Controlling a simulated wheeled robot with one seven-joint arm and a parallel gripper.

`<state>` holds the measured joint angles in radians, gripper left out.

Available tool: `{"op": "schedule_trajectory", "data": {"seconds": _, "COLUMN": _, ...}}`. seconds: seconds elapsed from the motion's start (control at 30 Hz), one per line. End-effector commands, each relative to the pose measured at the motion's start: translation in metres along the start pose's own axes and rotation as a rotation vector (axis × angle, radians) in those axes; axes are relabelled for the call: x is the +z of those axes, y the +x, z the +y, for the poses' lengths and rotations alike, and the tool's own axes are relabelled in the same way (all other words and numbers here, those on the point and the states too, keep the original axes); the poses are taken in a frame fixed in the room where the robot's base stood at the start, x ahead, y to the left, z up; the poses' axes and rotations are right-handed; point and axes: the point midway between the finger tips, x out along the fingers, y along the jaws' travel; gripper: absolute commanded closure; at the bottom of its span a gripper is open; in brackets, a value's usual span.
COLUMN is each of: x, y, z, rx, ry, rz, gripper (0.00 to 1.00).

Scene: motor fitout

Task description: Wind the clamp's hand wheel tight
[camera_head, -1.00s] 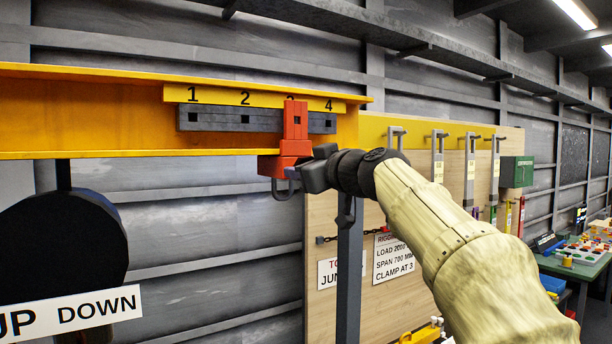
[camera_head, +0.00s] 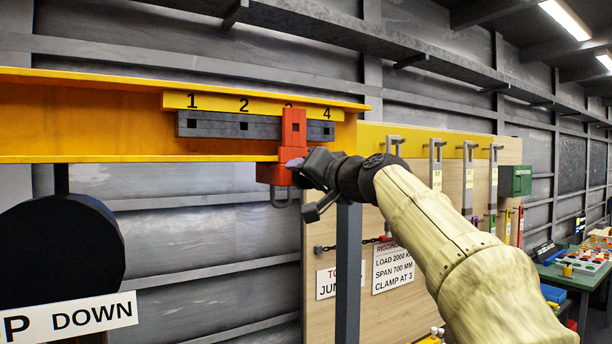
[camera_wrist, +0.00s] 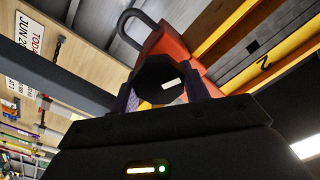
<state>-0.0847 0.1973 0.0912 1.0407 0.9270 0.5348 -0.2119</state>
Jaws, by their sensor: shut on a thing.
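The red clamp (camera_head: 293,128) hangs on the yellow beam (camera_head: 100,115) by the number 3, its body below the beam's lower edge and a grey shackle loop (camera_head: 282,196) under it. It also shows in the wrist view (camera_wrist: 180,45), with the loop at upper left. My gripper (camera_head: 293,165) is at the right side of the clamp's lower body. In the wrist view its two fingers (camera_wrist: 162,85) stand on either side of a dark, many-sided hand wheel (camera_wrist: 153,72) and are shut on it. In the head view my gripper hides the wheel.
A dark slotted bar (camera_head: 225,124) runs along the beam under the numbers. A grey post (camera_head: 348,270) stands below my wrist, before a wooden board (camera_head: 420,290) with signs and hanging shackles. A dark round drum (camera_head: 60,245) is at left.

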Motion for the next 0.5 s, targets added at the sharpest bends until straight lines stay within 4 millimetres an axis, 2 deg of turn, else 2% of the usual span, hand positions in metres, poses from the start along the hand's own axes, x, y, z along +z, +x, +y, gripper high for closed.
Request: {"op": "schedule_trajectory", "data": {"seconds": 0.5, "x": 0.0003, "y": 0.0002, "z": 0.0027, "rx": 0.002, "ry": 0.491, "rz": -0.001, "gripper": 0.77}}
